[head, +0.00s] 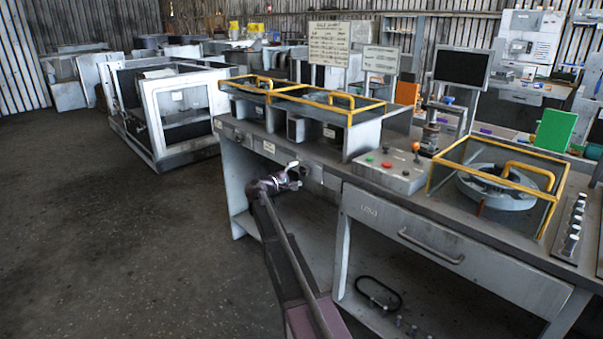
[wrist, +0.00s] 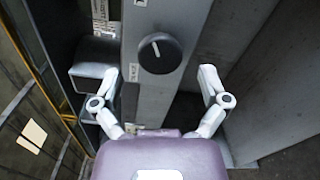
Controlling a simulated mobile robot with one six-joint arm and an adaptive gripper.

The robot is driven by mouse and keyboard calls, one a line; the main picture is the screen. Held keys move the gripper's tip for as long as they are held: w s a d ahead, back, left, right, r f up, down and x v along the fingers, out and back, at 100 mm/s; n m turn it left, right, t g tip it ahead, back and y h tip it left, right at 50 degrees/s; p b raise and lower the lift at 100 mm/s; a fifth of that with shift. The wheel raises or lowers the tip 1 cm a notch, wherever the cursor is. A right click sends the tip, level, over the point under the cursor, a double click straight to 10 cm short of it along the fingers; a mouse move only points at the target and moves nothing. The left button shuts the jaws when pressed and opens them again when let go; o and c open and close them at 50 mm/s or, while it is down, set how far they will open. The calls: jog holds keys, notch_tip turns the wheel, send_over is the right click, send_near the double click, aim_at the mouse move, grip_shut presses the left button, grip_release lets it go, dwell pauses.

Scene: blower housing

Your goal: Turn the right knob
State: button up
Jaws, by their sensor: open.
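The right knob (wrist: 160,53) is round and black with a white pointer line, on the grey front panel of the bench. In the wrist view it lies ahead of my gripper (wrist: 159,80), roughly centred between the fingertips. My gripper is open and empty, with its two grey fingers spread apart. In the head view my gripper (head: 291,172) is in front of the bench's front panel, and the knob (head: 305,171) shows just right of the fingertips. No contact between fingers and knob is visible.
The bench (head: 390,192) carries yellow-framed covers (head: 300,92) and a button box (head: 385,171) on top. A drawer handle (head: 430,246) sticks out to the right. Another small knob (head: 238,134) is further left on the panel. The floor at left is clear.

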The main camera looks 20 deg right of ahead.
jog(key=v, duration=0.9)
dwell(0.3)
jog(key=s+a+f+m+g+y, duration=0.2)
jog(key=s+f+y, duration=0.3)
jog(key=s, duration=0.5)
jog(key=s+a+f+m+g+y, duration=0.1)
jog(key=s+f+m+g+y, duration=0.15)
jog(key=s+f, duration=0.65)
jog(key=s+a+f+m+g+y, duration=0.1)
jog(key=s+a+f+y, duration=0.1)
jog(key=s+a+y, duration=0.6)
jog(key=s+a+f+m+g+y, duration=0.1)
jog(key=s+a+f+m+y, duration=0.3)
jog(key=s, duration=0.7)
notch_tip(320, 180, up, 28)
jog(key=n+h+p, duration=0.2)
jog(key=p, duration=2.4)
jog(key=shift+a, duration=0.15)
jog(key=shift+w+n+h, duration=0.15)
jog(key=shift+n+h, duration=0.1)
